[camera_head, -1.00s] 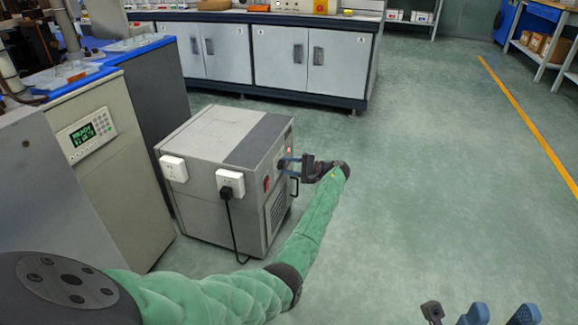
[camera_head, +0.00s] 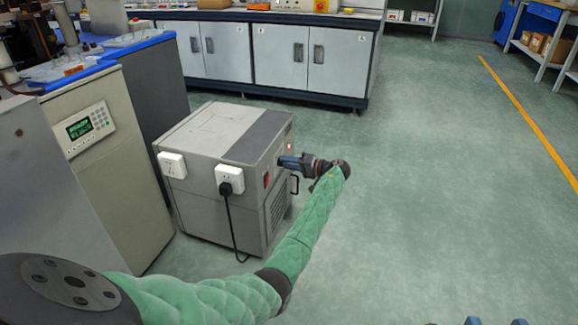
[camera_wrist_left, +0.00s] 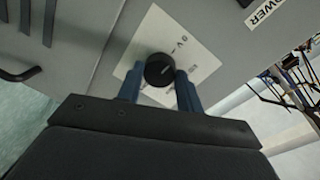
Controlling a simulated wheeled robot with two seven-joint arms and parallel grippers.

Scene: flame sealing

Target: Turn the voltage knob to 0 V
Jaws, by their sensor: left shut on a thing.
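The voltage knob (camera_wrist_left: 159,70) is a round black knob with a small pale mark, on a white label plate (camera_wrist_left: 201,58) on the grey power unit (camera_head: 207,135). The plate carries small dark lettering, too small to read surely. My left gripper (camera_head: 285,162) reaches the unit's right-hand face from the right. Its two blue fingers are shut on the knob, one on each side, in the left wrist view. In the head view the knob is hidden by the gripper. Only the blue fingertips of my right gripper (camera_head: 497,321) show at the bottom edge, apart and empty.
A red switch (camera_head: 266,181) and a handle (camera_head: 294,186) are close to my left gripper on the unit. A black plug (camera_head: 225,187) with a hanging cord is in the front socket. A cabinet with a green display (camera_head: 79,129) stands left. Open floor (camera_head: 440,180) lies right.

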